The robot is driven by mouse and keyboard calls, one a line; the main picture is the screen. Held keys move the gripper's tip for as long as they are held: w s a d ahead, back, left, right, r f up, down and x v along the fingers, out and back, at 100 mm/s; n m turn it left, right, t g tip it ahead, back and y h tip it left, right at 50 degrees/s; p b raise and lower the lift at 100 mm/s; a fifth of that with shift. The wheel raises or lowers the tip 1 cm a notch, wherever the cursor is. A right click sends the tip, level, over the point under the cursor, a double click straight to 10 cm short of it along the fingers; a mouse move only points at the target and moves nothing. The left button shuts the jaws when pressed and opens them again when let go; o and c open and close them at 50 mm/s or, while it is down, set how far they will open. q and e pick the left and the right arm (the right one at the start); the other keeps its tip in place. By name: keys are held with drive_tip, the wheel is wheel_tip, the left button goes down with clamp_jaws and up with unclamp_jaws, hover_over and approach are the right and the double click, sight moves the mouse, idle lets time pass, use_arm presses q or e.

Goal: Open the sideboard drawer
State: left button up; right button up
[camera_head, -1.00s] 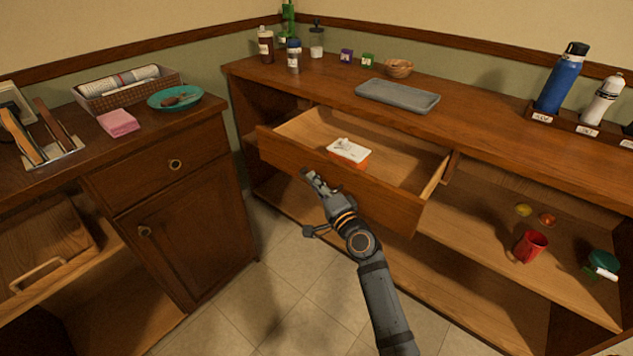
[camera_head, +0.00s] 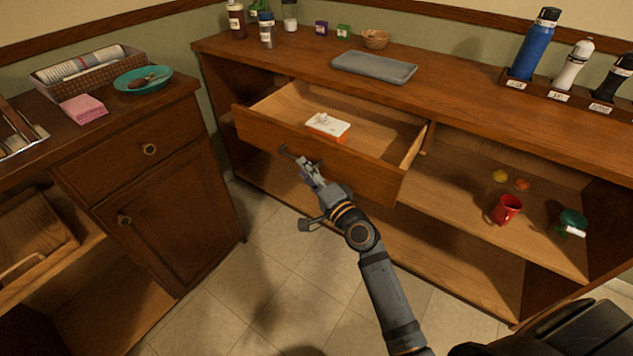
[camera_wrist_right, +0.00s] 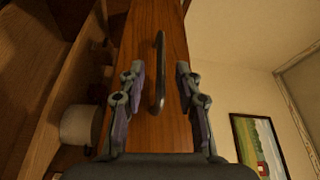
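The sideboard drawer (camera_head: 360,165) is pulled well out of the long wooden sideboard (camera_head: 460,100). A small white and orange box (camera_head: 328,126) lies inside it. My right gripper (camera_head: 298,160) is in front of the drawer front, near its dark bar handle (camera_head: 287,151). In the right wrist view the handle (camera_wrist_right: 160,72) stands between the two spread fingers of my right gripper (camera_wrist_right: 160,88), with a gap on each side. The fingers do not grip it. My left gripper is in neither view.
A red mug (camera_head: 507,209) and a green item (camera_head: 572,221) stand on the sideboard's open shelf. The left cabinet (camera_head: 165,220) stands close by. Tiled floor (camera_head: 270,290) lies clear in front.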

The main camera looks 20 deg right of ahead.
drive_tip(key=v, duration=0.6)
drive_tip(key=shift+s, duration=0.3)
